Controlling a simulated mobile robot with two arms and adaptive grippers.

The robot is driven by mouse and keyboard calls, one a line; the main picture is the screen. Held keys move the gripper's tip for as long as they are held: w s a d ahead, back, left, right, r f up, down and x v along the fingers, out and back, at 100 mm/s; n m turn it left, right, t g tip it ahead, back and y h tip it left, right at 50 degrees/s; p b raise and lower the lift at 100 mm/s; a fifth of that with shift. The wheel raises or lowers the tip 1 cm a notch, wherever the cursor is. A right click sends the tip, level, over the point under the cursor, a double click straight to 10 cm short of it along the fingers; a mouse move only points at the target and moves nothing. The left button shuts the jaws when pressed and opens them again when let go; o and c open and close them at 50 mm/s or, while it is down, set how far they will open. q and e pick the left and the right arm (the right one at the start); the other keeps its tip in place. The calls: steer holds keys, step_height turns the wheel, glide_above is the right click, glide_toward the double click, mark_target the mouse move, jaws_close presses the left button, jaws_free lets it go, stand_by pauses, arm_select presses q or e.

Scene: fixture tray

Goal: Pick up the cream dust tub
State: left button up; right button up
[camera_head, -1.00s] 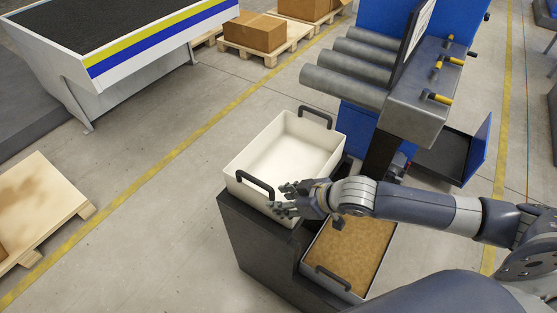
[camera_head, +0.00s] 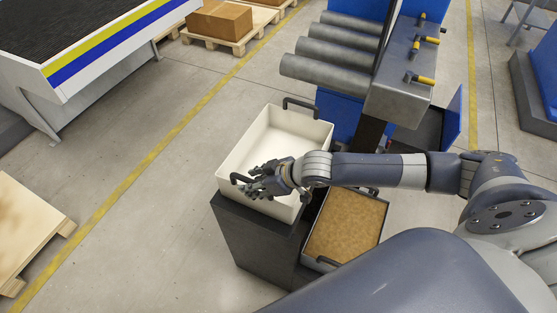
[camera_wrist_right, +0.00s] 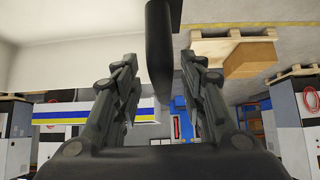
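The cream dust tub (camera_head: 268,140) sits upright on a dark stand, with a dark handle at its far end and one at its near end. My right gripper (camera_head: 256,184) is at the near handle and partly covers it and the tub's near rim. In the right wrist view, the near handle (camera_wrist_right: 159,55) is a dark bar between the two fingers of my right gripper (camera_wrist_right: 158,72). Gaps show on both sides of the bar, so the gripper is open. The tub's pale wall (camera_wrist_right: 50,35) fills the upper left there. My left gripper is out of view.
A tray of brown material (camera_head: 347,225) sits lower on the dark stand (camera_head: 245,238), below my right arm. A machine with grey rollers (camera_head: 335,55) stands behind the tub. Open floor (camera_head: 150,210) lies to the left, with a wooden pallet (camera_head: 25,230) beyond.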

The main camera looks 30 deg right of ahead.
steer(key=x, duration=0.2)
steer(key=p+x, duration=0.1)
steer(key=x, duration=0.1)
steer(key=shift+w+a+r, duration=0.2)
steer(key=shift+a+r, duration=0.05)
steer(key=shift+a, duration=0.05)
steer(key=shift+w+a+f, duration=0.15)
steer(key=shift+w+f, duration=0.1)
steer(key=shift+f, duration=0.05)
jaws_close()
steer(key=shift+r, duration=0.15)
